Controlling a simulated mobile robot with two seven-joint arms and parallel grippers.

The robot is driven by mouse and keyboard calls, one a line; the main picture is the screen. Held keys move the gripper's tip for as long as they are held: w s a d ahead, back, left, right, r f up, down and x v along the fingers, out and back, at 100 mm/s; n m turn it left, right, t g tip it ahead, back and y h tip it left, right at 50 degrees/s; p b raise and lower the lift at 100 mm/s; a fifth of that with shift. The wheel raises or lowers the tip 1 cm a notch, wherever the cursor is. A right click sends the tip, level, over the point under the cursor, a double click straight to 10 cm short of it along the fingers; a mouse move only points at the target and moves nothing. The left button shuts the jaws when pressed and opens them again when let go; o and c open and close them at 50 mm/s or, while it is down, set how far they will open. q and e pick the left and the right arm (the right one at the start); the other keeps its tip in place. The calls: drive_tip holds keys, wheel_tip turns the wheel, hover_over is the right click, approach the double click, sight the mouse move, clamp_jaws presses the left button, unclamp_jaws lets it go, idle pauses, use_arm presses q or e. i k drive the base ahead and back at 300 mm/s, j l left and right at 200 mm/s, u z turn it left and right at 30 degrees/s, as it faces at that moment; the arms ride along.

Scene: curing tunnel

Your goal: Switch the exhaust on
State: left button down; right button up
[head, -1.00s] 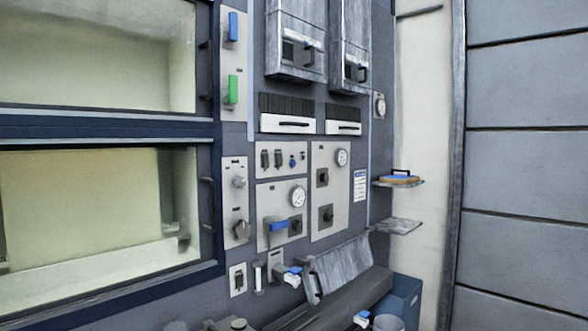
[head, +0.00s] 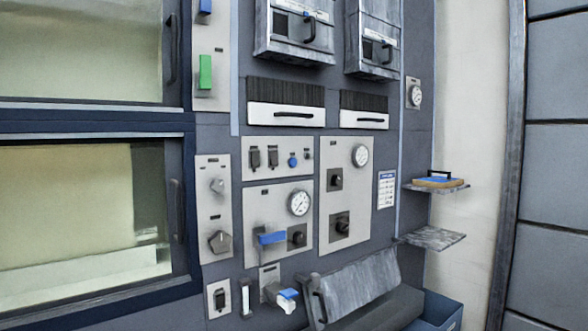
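The wall carries several grey control panels, and their labels are too small to read, so I cannot tell which control is the exhaust. Another switch (head: 219,299) sits on a small plate at lower left. Neither gripper is in view.
A glazed oven door (head: 80,215) with a dark handle (head: 178,210) is at left. Small shelves (head: 432,239) stick out at right, one bearing a blue-topped block (head: 438,181). A tilted grey lid (head: 352,283) and a blue bin (head: 436,312) are below.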

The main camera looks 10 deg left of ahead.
sight(273, 154)
drive_tip(key=i+l, duration=0.3)
drive_tip(key=i+l+u, duration=0.1)
drive_tip(key=i+l, duration=0.15)
drive_tip(key=l, duration=0.2)
drive_tip(key=i+l, duration=0.3)
drive_tip(key=i+l+u, duration=0.1)
drive_tip(key=i+l, duration=0.15)
drive_tip(key=l, duration=0.25)
drive_tip(key=i+l, duration=0.25)
drive_tip(key=l, duration=0.15)
